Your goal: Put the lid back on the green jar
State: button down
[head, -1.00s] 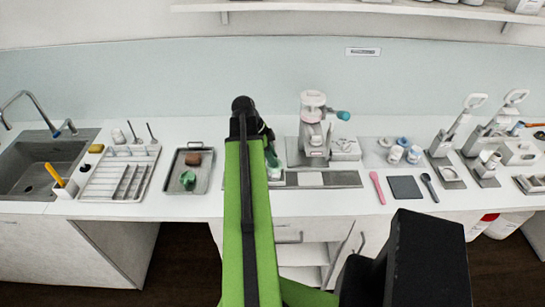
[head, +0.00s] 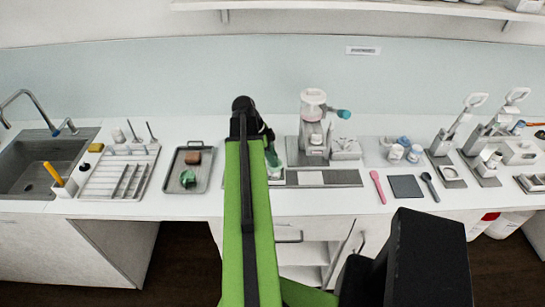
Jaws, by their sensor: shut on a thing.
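My gripper (head: 268,137) hangs at the end of my arm, just left of the white machine, and is partly hidden by the arm. It is shut on a small pale green thing (head: 273,159), held above or at the counter. I cannot tell whether this is the lid or the jar. A small green, rounded thing (head: 188,179) lies on the grey tray (head: 203,183) to the left of my arm. It is too small to tell whether it is a jar or its lid. My arm hides part of the counter between the tray and the gripper.
A dish rack (head: 118,180) and sink (head: 30,165) are at left. The white machine (head: 313,125) stands right of my gripper. Small jars (head: 396,153), a pink spoon (head: 377,186) and a dark mat (head: 406,187) lie farther right.

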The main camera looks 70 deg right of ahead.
jog(key=c, duration=1)
grip_release()
jog(key=shift+o, duration=0.3)
jog(key=o, duration=0.4)
jog(key=shift+o, duration=0.2)
notch_tip(320, 180, up, 4)
jog(key=p, duration=0.4)
jog(key=shift+r+p, duration=0.25)
jog(key=shift+p, duration=0.1)
jog(key=shift+c, duration=0.4)
